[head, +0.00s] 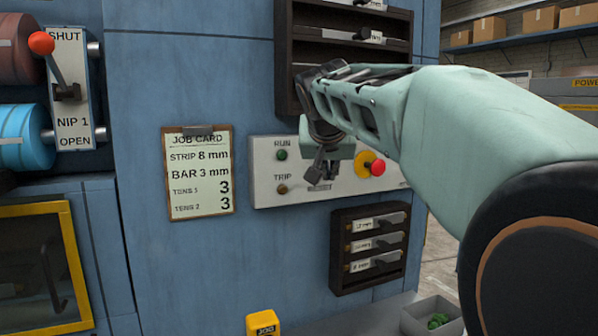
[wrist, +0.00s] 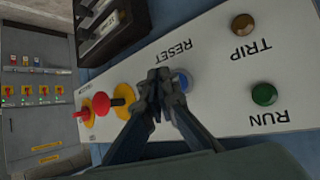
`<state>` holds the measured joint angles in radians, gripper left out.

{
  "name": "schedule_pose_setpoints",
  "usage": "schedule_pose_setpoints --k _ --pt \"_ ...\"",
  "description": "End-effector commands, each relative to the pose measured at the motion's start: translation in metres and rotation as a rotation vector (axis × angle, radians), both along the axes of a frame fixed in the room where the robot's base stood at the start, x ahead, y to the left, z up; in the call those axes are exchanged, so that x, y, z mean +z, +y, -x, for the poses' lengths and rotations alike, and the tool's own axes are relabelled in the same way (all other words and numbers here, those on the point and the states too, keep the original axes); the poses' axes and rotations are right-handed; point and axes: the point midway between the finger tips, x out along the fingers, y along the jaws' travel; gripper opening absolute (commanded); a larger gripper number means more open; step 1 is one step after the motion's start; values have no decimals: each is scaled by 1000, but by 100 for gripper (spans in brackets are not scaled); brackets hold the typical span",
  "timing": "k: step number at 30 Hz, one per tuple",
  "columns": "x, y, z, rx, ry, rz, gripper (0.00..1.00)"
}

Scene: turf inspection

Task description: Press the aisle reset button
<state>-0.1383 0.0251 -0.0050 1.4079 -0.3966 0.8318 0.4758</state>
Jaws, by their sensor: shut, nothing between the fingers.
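A pale control panel (head: 268,190) on the blue machine wall carries the buttons; it also fills the wrist view (wrist: 215,110). In the wrist view a blue button (wrist: 183,81) sits beside the upside-down word RESET (wrist: 173,53). My gripper (wrist: 161,76) is shut and empty, its fingertips over the panel just left of the blue button and partly covering it. I cannot tell whether they touch the panel or button. In the head view my gripper (head: 323,168) hangs in front of the panel and hides the blue button.
Green RUN (wrist: 264,94) and brown TRIP (wrist: 242,25) buttons lie to the right in the wrist view. A red mushroom knob (head: 378,167) is close to my gripper in the head view. Drawer racks (head: 340,257) stand above and below the panel; a job card (head: 198,172) hangs left.

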Motion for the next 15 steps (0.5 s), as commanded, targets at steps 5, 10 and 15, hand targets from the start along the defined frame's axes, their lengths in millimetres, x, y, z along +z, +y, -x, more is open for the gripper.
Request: schedule_pose_setpoints --k 5,10,15 --pt "-1 -2 7 -1 -2 0 0" --pt "-2 -8 23 -1 -2 0 0" --pt "-1 -13 39 -1 -2 0 0"
